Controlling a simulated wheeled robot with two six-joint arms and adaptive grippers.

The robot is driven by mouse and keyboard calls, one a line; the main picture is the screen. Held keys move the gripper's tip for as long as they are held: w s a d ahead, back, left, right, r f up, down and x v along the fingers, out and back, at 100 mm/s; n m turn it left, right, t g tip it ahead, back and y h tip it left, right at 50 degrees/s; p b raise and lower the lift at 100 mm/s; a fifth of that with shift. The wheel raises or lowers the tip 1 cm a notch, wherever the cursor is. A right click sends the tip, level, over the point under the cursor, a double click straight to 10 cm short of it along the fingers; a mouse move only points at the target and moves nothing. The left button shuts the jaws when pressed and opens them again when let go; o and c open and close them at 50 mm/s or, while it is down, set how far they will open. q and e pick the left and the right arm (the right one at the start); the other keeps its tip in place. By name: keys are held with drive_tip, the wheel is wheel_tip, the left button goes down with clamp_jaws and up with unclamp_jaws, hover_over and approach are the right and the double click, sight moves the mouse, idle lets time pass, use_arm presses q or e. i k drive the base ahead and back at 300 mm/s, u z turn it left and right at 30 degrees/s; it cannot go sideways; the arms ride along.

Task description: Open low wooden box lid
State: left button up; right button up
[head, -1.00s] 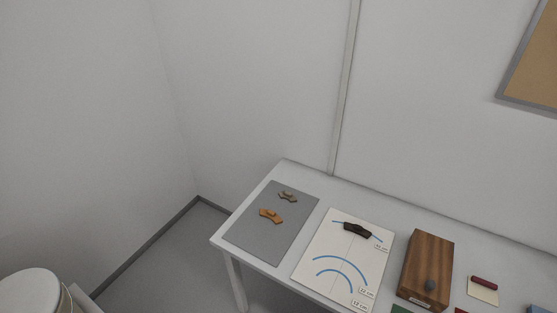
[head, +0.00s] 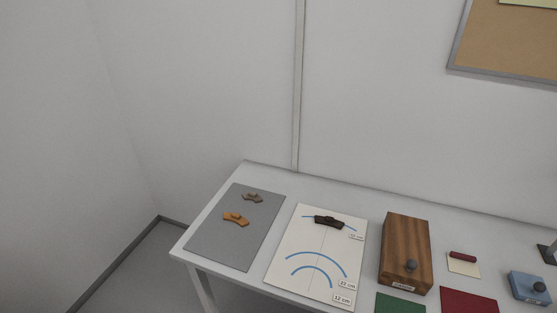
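The low wooden box (head: 405,245) stands on the right part of the white table. It is brown with a dark round knob (head: 411,265) near its front end and a small pale label on its front. Its lid looks closed. Neither of my grippers shows in the head view.
The white table (head: 190,242) also holds a grey mat (head: 225,249) with two sherds, a white sheet (head: 285,271) with blue arcs and a dark sherd (head: 329,222), a dark red roll (head: 463,256), green (head: 400,304) and red (head: 468,301) mats, and a blue box (head: 527,287).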

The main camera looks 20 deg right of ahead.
sight(406, 259)
drive_tip(key=z, duration=1.6)
drive_tip(key=k, duration=1.1)
drive_tip(key=z, duration=0.7)
drive_tip(key=i, duration=1.15)
drive_tip(key=u, duration=0.55)
